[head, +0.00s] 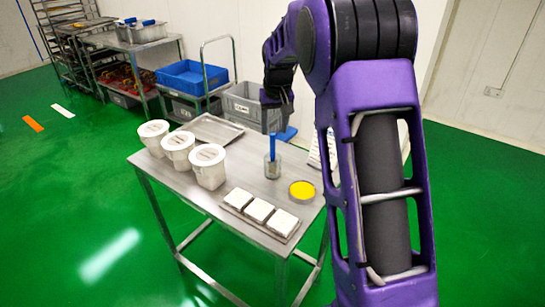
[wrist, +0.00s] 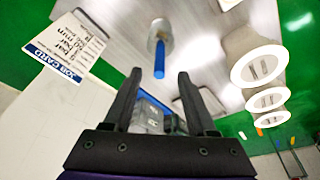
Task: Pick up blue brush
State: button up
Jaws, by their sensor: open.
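The blue brush (head: 272,147) stands upright, handle up, in a small clear container (head: 272,168) on the metal table. In the wrist view, the brush handle (wrist: 159,59) points toward my gripper (wrist: 159,73), and its near end appears in line with the gap between the fingertips. The container (wrist: 160,36) shows beyond it. My gripper (head: 277,113) is open and empty, above and behind the brush in the head view. I see no contact with the brush. The bristles are hidden in the container.
Three white tubs (head: 179,147), a flat tray (head: 210,129), white blocks (head: 260,210) and a yellow disc (head: 302,189) share the table (head: 185,187). A job card (wrist: 72,45) shows in the wrist view. Blue (head: 192,75) and grey (head: 243,101) bins stand behind. Green floor is free in front.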

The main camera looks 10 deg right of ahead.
send_over(273, 160)
jog(key=x, duration=0.2)
jog(key=s+x, duration=0.1)
jog(key=x, duration=0.5)
jog(key=shift+s+f, duration=0.2)
jog(key=shift+f, duration=0.05)
grip_shut()
